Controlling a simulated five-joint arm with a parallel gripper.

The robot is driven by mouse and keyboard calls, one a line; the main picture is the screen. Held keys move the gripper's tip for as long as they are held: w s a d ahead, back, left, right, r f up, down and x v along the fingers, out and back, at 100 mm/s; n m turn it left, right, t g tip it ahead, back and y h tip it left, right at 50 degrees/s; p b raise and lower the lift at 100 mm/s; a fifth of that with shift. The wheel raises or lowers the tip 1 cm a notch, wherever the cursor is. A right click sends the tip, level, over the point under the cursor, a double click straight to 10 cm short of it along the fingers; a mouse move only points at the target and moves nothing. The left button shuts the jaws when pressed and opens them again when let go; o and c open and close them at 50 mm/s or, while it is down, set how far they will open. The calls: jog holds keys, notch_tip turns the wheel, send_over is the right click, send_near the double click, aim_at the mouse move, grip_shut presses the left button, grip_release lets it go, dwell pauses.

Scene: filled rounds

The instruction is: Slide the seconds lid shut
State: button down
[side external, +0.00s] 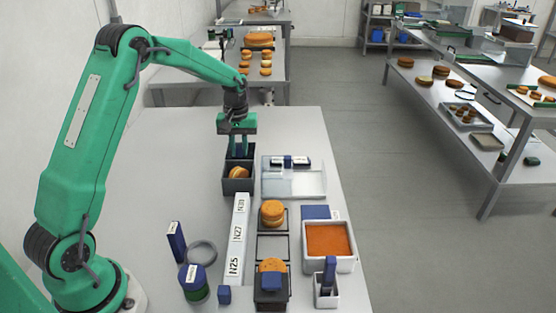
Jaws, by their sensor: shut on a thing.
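A dark grey open-topped box (238,186) stands near the middle of the table, with a filled round (239,173) visible inside, so its top is at least partly uncovered. No label reading seconds can be made out.
Right of the box is a clear-topped tray (308,184). Nearer stand a white number strip (237,240), a black rack with rounds (272,246), an orange-filled tray (327,240), a small holder (326,291) and a blue-green jar (194,284). The table left of the box is clear.

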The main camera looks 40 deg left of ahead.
jog(key=s+d, duration=0.6)
jog(key=shift+s+d, duration=0.25)
jog(key=shift+d, duration=0.1)
jog(key=c, duration=1.3)
grip_release()
jog(key=shift+a+r, duration=0.1)
jog(key=shift+r, duration=0.05)
notch_tip(320, 180, up, 8)
jog(key=shift+f, duration=0.2)
